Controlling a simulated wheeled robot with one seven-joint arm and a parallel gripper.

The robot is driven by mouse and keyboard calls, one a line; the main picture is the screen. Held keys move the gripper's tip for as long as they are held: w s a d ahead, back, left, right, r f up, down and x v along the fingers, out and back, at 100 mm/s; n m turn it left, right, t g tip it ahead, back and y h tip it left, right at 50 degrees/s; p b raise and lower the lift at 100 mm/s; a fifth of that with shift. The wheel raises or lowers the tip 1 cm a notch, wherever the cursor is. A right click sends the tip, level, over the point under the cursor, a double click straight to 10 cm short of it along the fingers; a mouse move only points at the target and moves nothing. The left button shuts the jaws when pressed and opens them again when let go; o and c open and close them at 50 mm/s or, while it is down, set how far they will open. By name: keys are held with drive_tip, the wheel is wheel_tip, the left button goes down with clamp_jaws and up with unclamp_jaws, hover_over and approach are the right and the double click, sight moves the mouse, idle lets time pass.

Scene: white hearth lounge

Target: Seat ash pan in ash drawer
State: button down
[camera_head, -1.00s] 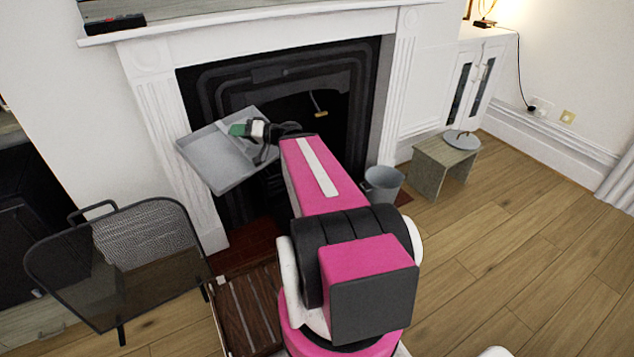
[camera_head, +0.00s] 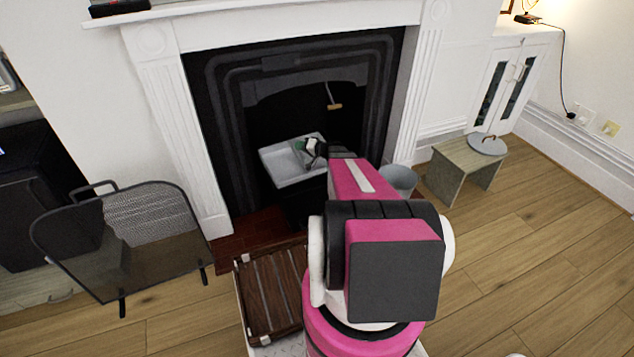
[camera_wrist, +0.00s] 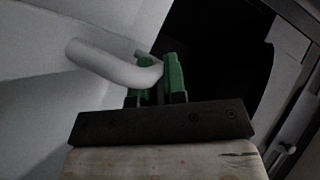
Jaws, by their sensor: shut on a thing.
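The ash pan (camera_head: 279,163) is a shallow light-grey metal tray, held roughly level at the mouth of the black fireplace. My gripper (camera_head: 306,146) is at its right side, its green fingers shut on the pan's handle. In the wrist view, the green fingers (camera_wrist: 155,80) close around a pale curved handle bar (camera_wrist: 110,64), with the grey pan wall (camera_wrist: 40,110) at the left. The ash drawer cannot be made out clearly; dark shapes lie below the pan, and my arm covers part of that area.
A mesh fire screen (camera_head: 130,235) stands left of the hearth. A grey bucket (camera_head: 400,179) stands right of my arm. Beyond it is a wooden stool (camera_head: 462,172) with a round grey lid (camera_head: 487,144). A slatted wooden tray (camera_head: 272,290) is in front. The floor at right is clear.

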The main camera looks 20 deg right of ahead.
drive_tip(key=w+d+f, duration=0.2)
drive_tip(key=d+f, duration=0.1)
drive_tip(key=f, duration=0.6)
drive_tip(key=w+d+f+m+h, duration=0.1)
drive_tip(key=d+f, duration=0.2)
drive_tip(key=f, duration=0.7)
drive_tip(key=w+d+f+m+h, duration=0.1)
drive_tip(key=d+f, duration=0.3)
drive_tip(key=f, duration=0.6)
drive_tip(key=shift+w+g, duration=0.3)
drive_tip(key=shift+w, duration=0.5)
drive_tip(key=shift+s+r, duration=0.1)
drive_tip(key=shift+f, duration=2.9)
drive_tip(key=shift+f, duration=1.35)
drive_tip(key=c, duration=1.1)
unclamp_jaws()
drive_tip(key=shift+f, duration=0.1)
